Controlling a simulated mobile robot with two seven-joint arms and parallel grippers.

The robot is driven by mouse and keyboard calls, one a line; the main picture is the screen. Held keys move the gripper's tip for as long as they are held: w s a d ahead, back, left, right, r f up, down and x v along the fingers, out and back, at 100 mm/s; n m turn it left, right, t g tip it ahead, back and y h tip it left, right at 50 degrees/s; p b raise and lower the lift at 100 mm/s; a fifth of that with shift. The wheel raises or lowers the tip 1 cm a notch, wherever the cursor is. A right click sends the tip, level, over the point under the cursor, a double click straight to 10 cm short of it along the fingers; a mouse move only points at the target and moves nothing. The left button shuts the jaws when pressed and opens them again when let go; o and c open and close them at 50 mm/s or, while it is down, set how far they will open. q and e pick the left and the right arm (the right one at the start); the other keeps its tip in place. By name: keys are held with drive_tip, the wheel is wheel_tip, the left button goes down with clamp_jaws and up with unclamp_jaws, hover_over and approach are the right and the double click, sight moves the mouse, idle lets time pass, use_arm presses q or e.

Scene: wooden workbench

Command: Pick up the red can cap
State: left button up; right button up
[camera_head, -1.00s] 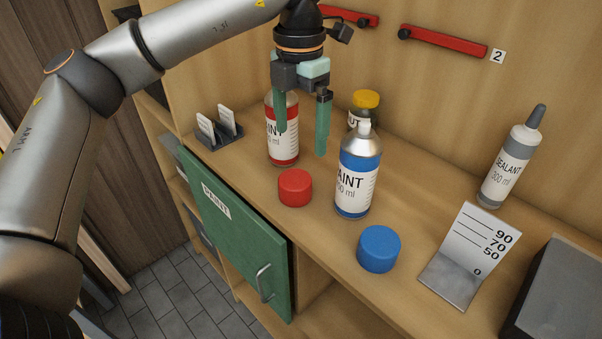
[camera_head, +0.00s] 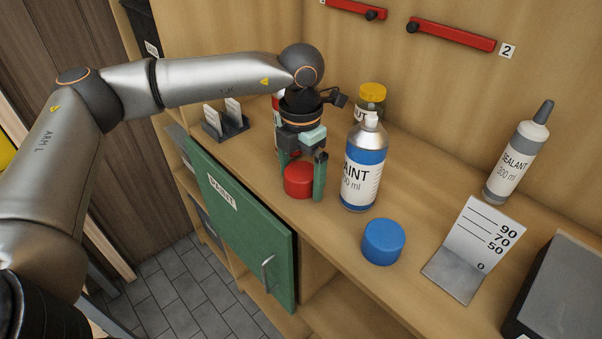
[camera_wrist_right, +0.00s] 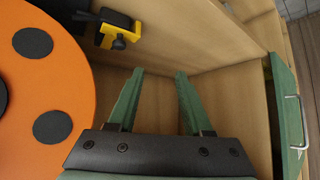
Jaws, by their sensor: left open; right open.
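The red can cap (camera_head: 298,181) stands on the workbench near its front edge. My left gripper (camera_head: 302,184) points down at it, open, with one green finger on the cap's right side and the other at its left rear, partly hidden. I cannot tell whether the fingers touch it. The red-labelled can behind is mostly hidden by my left gripper and wrist. My right gripper (camera_wrist_right: 158,74) is open and empty in the right wrist view, facing a wooden compartment.
The blue paint can (camera_head: 362,165) stands close right of my left gripper. A yellow-capped can (camera_head: 372,95) is behind it. The blue cap (camera_head: 383,242), angled scale plate (camera_head: 470,245) and sealant tube (camera_head: 515,160) are further right. A green door (camera_head: 240,225) hangs below the bench's front edge.

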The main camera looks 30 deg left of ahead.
use_arm(q)
drive_tip(key=c, duration=1.2)
drive_tip(key=shift+o, duration=0.2)
